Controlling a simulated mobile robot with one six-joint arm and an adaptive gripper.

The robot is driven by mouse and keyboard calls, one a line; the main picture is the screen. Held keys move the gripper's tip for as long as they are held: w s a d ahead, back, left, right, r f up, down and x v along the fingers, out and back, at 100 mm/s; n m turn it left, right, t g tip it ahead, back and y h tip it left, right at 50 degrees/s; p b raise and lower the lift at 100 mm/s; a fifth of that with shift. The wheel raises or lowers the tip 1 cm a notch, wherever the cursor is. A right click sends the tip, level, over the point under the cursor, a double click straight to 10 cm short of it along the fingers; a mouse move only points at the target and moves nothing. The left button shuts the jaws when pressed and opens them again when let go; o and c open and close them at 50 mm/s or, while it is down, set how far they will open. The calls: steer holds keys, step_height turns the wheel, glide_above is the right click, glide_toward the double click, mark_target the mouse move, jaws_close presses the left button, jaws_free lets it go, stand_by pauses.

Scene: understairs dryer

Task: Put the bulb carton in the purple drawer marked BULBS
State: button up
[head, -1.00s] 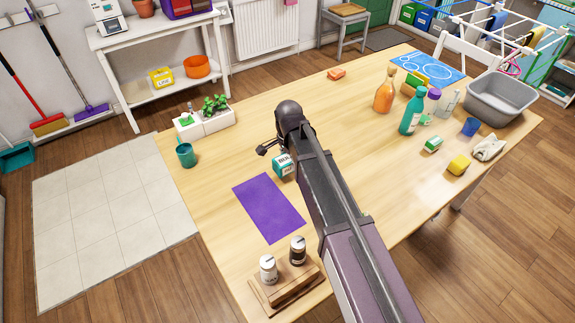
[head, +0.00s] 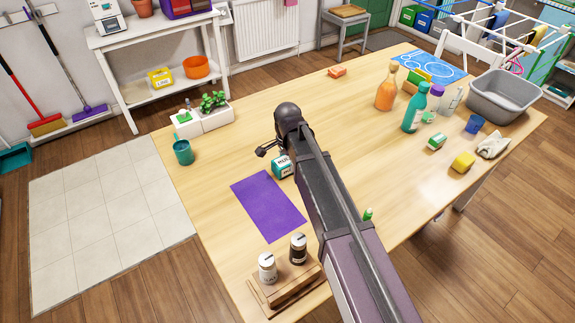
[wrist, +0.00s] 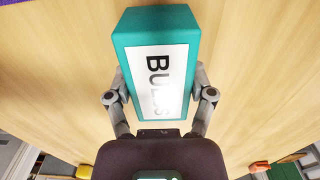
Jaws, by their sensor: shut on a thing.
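The bulb carton (wrist: 120,60) is a teal box with a white label reading BULBS. In the wrist view my gripper (wrist: 160,88) is shut on it, one finger against each long side. In the head view the carton (head: 282,168) shows partly behind my arm, near the far edge of a purple mat; I cannot tell whether it touches the table. A purple box-like unit (head: 185,7) on the white side table is cut off by the top edge. No BULBS marking on it is readable, so I cannot tell if it is the drawer.
The wooden table (head: 330,110) bears a purple mat (head: 268,205), a white planter (head: 203,121), a teal cup (head: 183,152) and two shakers on a wooden stand (head: 285,290). Bottles, sponges and a grey basin (head: 500,95) crowd the right. Tiled floor lies left.

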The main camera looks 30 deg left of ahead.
mark_target(288, 159)
steer(key=shift+f, duration=0.15)
steer(key=o, duration=1.2)
step_height(288, 159, up, 12)
steer(key=p, duration=1.2)
stand_by(0.8)
